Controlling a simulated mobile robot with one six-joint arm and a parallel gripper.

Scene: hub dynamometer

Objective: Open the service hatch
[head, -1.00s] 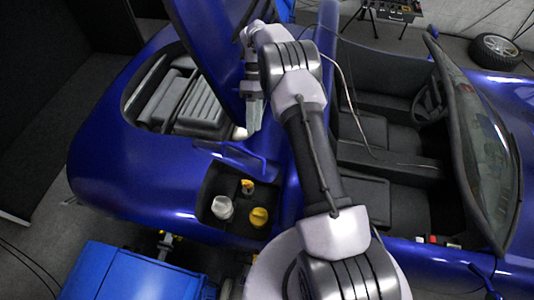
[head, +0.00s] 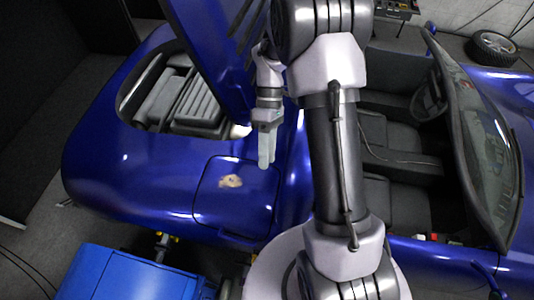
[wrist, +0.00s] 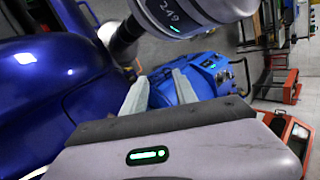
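The service hatch (head: 250,205) lies shut, roughly flush with the blue car's rear body in the head view. A small tan patch (head: 231,181) shows on its lid. The caps and the well under it are hidden. My gripper (head: 266,163) is above the hatch's upper right corner, pointing down in the picture. In the wrist view my gripper (wrist: 158,76) has its two fingers apart with nothing between them. The hatch cannot be made out in the wrist view.
The large raised rear lid (head: 205,50) stands just left of my arm. The open engine bay (head: 185,100) is left of it. A blue cart (head: 125,275) stands by the car and also shows in the wrist view (wrist: 205,85). The open cockpit (head: 400,150) lies to the right.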

